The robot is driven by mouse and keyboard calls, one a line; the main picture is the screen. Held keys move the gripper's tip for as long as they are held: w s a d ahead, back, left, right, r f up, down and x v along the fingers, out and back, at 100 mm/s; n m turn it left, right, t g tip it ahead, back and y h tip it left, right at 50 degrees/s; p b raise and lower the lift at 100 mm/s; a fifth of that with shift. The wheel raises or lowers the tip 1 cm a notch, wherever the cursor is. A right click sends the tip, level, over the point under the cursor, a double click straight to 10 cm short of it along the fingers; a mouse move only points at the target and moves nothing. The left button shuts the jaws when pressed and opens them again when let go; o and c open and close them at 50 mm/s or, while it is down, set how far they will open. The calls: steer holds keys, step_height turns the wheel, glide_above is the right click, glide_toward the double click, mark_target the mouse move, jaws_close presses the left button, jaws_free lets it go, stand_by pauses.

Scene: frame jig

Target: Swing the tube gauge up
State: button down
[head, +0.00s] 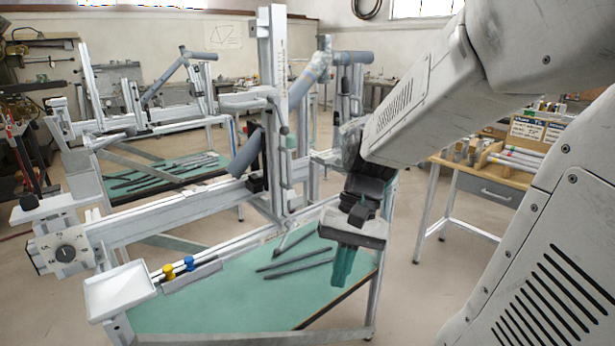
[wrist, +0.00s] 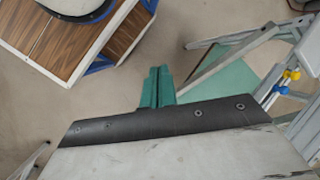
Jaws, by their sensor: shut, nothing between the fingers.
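The frame jig (head: 180,208) is a long pale metal beam with an upright ruled post (head: 279,90). A short grey-blue tube (head: 246,153) sits tilted beside the post, just above the beam. Another grey-blue tube (head: 312,72) slants near the top right of the post. I cannot tell for sure which part is the tube gauge. My gripper (head: 343,268) points down in front of the jig's right end, its green fingers shut and empty. The fingers also show in the wrist view (wrist: 157,86), touching nothing there.
A green bench top (head: 235,300) with dark rods lies below the beam. A white tray (head: 120,291) and yellow and blue knobs (head: 169,271) are at the front left. A second jig (head: 150,125) stands behind. A wooden bench (head: 480,172) is at right.

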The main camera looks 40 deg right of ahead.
steer(key=w+d+f+m+t+y, duration=0.3)
steer(key=w+d+m+t, duration=0.1)
steer(key=w+d+m, duration=0.2)
steer(key=w+d+f+m+t+y, duration=0.3)
steer(key=w+d+m+t+y, duration=0.15)
steer(key=w+m, duration=0.2)
steer(key=w+d+m+t+h, duration=0.3)
steer(key=d+m+t+h, duration=0.2)
steer(key=d, duration=0.6)
steer(key=w+d+m+t+h, duration=0.4)
steer(key=d+m+t, duration=0.3)
steer(key=d, duration=0.4)
steer(key=shift+f+m+h, duration=0.15)
steer(key=shift+m+h, duration=0.3)
steer(key=shift+w, duration=0.15)
steer(key=w+a+r, duration=0.2)
steer(key=w+r, duration=0.2)
steer(key=w, duration=0.6)
steer(key=shift+w+r, duration=0.15)
steer(key=shift+r, duration=0.2)
